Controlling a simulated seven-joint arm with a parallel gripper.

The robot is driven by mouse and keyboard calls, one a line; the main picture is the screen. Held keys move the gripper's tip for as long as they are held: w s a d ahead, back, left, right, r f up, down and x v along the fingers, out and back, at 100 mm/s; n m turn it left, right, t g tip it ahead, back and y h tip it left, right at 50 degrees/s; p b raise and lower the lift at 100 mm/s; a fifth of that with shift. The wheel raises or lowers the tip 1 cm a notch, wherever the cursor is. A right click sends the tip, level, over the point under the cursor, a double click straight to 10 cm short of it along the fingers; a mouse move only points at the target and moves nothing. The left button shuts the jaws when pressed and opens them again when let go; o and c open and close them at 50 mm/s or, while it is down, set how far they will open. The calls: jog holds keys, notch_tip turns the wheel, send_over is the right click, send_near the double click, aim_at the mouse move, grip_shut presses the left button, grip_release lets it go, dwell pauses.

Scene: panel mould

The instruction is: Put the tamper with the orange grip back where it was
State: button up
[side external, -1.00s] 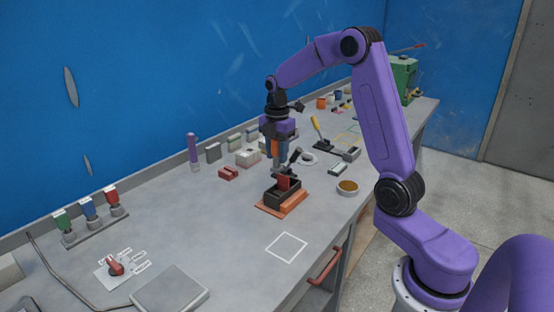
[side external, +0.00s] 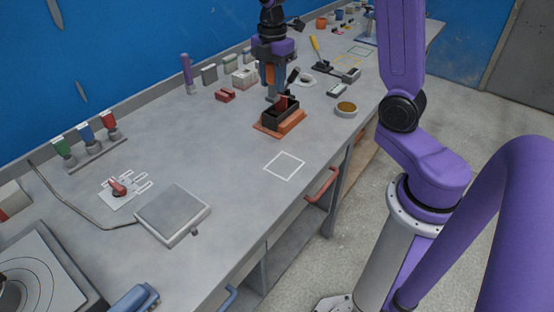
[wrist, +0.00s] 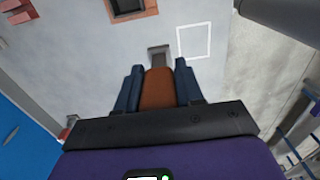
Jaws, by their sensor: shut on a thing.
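My gripper (side external: 268,82) is shut on the orange grip (side external: 270,74) of the tamper and points down. In the wrist view the orange grip (wrist: 159,88) sits between my two blue fingers (wrist: 159,82), and the tamper's grey foot (wrist: 158,54) shows beyond it. A dark open mould box (side external: 281,113) stands on an orange-brown base (side external: 291,127), with something reddish inside. In the side view the tool's lower end overlaps the box's far edge; I cannot tell its height. In the wrist view the mould (wrist: 130,8) is cut off at the top, apart from the foot.
A white square outline (side external: 285,166) marks clear bench in front of the mould. A round dish (side external: 346,109) stands right of it, a red block (side external: 226,95) left. A yellow-handled tool (side external: 316,48) stands behind. A grey plate (side external: 172,213) lies at the front left.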

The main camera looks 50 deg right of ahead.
jog(key=s+a+f, duration=0.1)
jog(key=s+a, duration=0.2)
jog(key=s, duration=0.7)
jog(key=s+a+f, duration=0.1)
jog(key=s+a, duration=0.3)
jog(key=s, duration=0.7)
jog(key=w+f, duration=0.3)
jog(key=w, duration=0.1)
jog(key=w+f, duration=0.3)
jog(key=w, duration=0.2)
jog(key=w+f, duration=0.4)
jog(key=w, duration=0.1)
jog(key=shift+a, duration=0.1)
jog(key=shift+w+f, duration=0.1)
jog(key=shift+f, duration=1.55)
jog(key=shift+f, duration=0.15)
jog(key=o, duration=1)
jog(key=shift+o, duration=0.2)
